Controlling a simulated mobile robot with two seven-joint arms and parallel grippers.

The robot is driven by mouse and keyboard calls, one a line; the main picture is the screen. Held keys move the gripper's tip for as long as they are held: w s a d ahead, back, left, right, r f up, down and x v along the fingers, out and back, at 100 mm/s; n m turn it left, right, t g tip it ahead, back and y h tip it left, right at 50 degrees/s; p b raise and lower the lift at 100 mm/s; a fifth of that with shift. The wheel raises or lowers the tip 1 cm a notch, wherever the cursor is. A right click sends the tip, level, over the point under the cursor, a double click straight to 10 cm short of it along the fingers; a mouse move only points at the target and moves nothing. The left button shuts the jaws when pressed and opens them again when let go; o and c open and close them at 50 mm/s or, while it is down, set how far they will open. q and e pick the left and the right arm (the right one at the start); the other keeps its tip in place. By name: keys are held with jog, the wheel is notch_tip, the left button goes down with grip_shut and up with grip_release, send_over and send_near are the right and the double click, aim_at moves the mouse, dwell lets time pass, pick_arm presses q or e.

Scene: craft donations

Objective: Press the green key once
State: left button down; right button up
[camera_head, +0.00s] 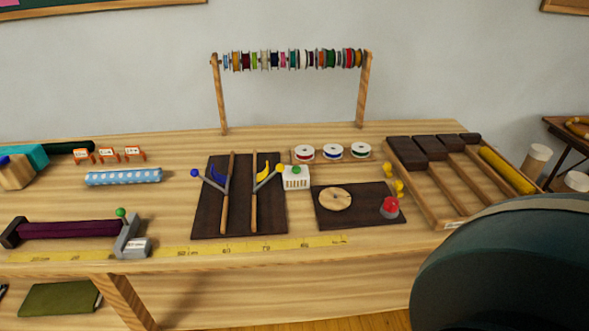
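A small white box (296,181) with a green round top (296,169) stands on the table, just right of the dark board with two wooden rods. A second green part, a round green knob (121,212), tops a grey device (132,238) at the front left. I cannot tell for certain which green part is the green key, or whether either is pressed. Neither gripper shows in the head view. A large dark rounded part of my own body fills the lower right corner.
Dark boards (205,225) with rods and coloured knobs lie mid-table. A smaller board (350,217) holds a wooden disc (335,199) and a red knob (390,205). A wooden tray (438,190) stands right. A spool rack (366,95) stands behind. A yellow tape (200,248) runs along the front.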

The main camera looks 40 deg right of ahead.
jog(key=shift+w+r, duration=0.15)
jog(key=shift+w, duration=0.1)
